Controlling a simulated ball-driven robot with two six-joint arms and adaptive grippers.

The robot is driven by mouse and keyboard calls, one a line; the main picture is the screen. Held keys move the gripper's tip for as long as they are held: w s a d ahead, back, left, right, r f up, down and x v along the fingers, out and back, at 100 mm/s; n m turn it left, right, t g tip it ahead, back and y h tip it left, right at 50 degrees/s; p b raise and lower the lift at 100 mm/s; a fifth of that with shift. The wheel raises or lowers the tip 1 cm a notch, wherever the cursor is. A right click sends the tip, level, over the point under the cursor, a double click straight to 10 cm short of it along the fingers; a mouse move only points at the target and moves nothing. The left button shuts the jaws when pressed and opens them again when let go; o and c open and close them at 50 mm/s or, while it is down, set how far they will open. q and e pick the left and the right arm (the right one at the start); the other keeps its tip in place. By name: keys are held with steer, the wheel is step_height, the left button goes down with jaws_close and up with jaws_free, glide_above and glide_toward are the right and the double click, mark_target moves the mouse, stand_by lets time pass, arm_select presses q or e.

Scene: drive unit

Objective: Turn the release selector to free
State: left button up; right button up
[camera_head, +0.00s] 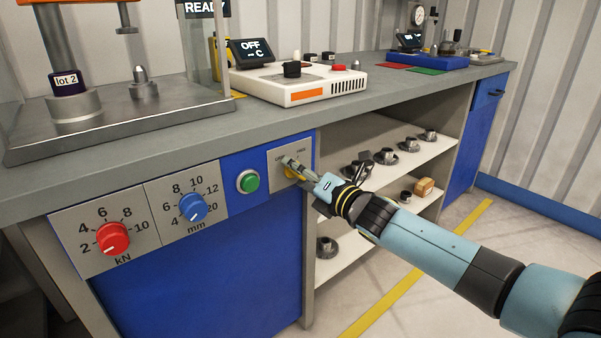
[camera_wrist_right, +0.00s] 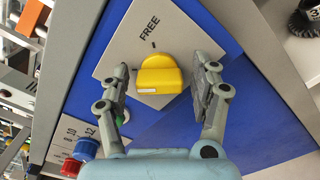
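The release selector is a yellow knob (camera_wrist_right: 158,73) on a light grey plate (camera_wrist_right: 113,60) on the blue front panel. The word FREE (camera_wrist_right: 150,28) and a tick mark show on the plate beyond the knob in the right wrist view. A small white mark shows on the knob's near face; I cannot tell which label it points to. In the head view the knob (camera_head: 294,173) is partly hidden by my right gripper (camera_head: 297,168). That gripper's fingers are open, one on each side of the knob, with visible gaps. My left gripper is not in view.
Left of the selector are a green button (camera_head: 248,182), a blue mm dial (camera_head: 193,207) and a red kN dial (camera_head: 113,238). The grey worktop (camera_head: 250,123) overhangs the panel. Open shelves (camera_head: 420,160) with metal parts lie to the right.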

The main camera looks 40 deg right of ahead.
steer(key=c, duration=1)
steer(key=shift+m, duration=0.3)
steer(key=m+p, duration=0.1)
steer(key=m, duration=0.2)
steer(key=m+p, duration=0.1)
steer(key=m, duration=0.3)
steer(key=m+p, duration=0.1)
steer(key=m, duration=0.4)
steer(key=shift+p, duration=0.4)
steer(key=shift+f+m+p, duration=0.2)
steer(key=shift+m+p, duration=0.25)
steer(key=shift+m, duration=1.25)
